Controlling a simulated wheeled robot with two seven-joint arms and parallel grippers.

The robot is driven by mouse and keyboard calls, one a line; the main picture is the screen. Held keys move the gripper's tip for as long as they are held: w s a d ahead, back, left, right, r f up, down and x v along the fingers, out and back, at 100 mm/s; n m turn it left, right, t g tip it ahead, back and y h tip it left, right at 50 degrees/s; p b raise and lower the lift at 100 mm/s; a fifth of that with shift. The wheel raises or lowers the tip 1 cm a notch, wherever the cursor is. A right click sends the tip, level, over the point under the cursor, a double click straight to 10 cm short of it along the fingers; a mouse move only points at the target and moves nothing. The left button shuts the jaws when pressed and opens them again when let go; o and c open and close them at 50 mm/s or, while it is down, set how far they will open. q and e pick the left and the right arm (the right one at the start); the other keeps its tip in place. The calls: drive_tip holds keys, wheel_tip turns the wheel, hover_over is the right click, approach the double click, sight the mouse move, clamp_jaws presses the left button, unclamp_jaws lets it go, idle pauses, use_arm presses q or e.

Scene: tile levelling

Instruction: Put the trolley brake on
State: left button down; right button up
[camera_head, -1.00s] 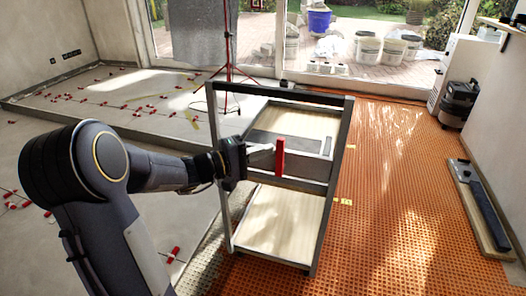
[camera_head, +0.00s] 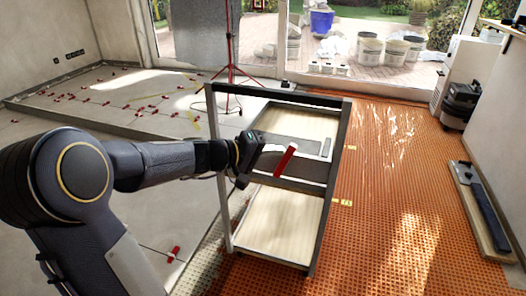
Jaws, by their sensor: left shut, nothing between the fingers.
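The trolley (camera_head: 342,175) is a dark grey frame with an upper tray and a lower wooden shelf (camera_head: 277,222). A red brake lever (camera_head: 285,161) sits on its near side and is tilted, its top leaning right. My left gripper (camera_head: 268,158) reaches in from the left, just left of the lever. Its fingers are shut with nothing between them, and their tips are close to the lever; I cannot tell if they touch it. My right gripper is not in view.
Orange matting (camera_head: 390,200) covers the floor right of the trolley and is mostly clear. A long tool on a board (camera_head: 482,207) lies at the right wall, with a dark vacuum (camera_head: 460,104) behind it. A red tripod (camera_head: 231,50) stands behind the trolley.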

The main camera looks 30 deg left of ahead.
use_arm(q)
drive_tip(key=shift+w+d+r+m+g+y+p, duration=0.15)
drive_tip(key=shift+d+m+g+y+p, duration=0.25)
drive_tip(key=shift+d, duration=0.2)
drive_tip(key=shift+w+d+r+m+g+y+p, duration=0.15)
drive_tip(key=shift+d+m+g+y+p, duration=0.2)
drive_tip(key=shift+d+y+p, duration=0.2)
drive_tip(key=shift+w+d+f+m+g+y+p, duration=0.1)
drive_tip(key=shift+d+f+m+g+y+p, duration=0.15)
drive_tip(key=shift+d+m+y+p, duration=0.3)
drive_tip(key=shift+w+d+f+m+g+y+p, duration=0.2)
drive_tip(key=shift+d+f+y+p, duration=0.1)
drive_tip(key=shift+d+f+p, duration=0.2)
drive_tip(key=shift+w+d+f+m+g+y+p, duration=0.1)
drive_tip(key=shift+d+f+m+y+p, duration=0.1)
drive_tip(key=shift+d+f+y+p, duration=0.25)
drive_tip(key=shift+s+d+h, duration=0.1)
drive_tip(key=shift+d+h, duration=0.15)
drive_tip(key=r+p, duration=0.1)
drive_tip(key=a+r+p, duration=0.1)
drive_tip(key=r, duration=0.1)
drive_tip(key=r+p, duration=0.1)
drive_tip(key=shift+a+r, duration=0.2)
drive_tip(key=shift+a, duration=0.15)
drive_tip(key=p, duration=0.3)
approach(294, 147)
drive_tip(key=shift+v, duration=0.85)
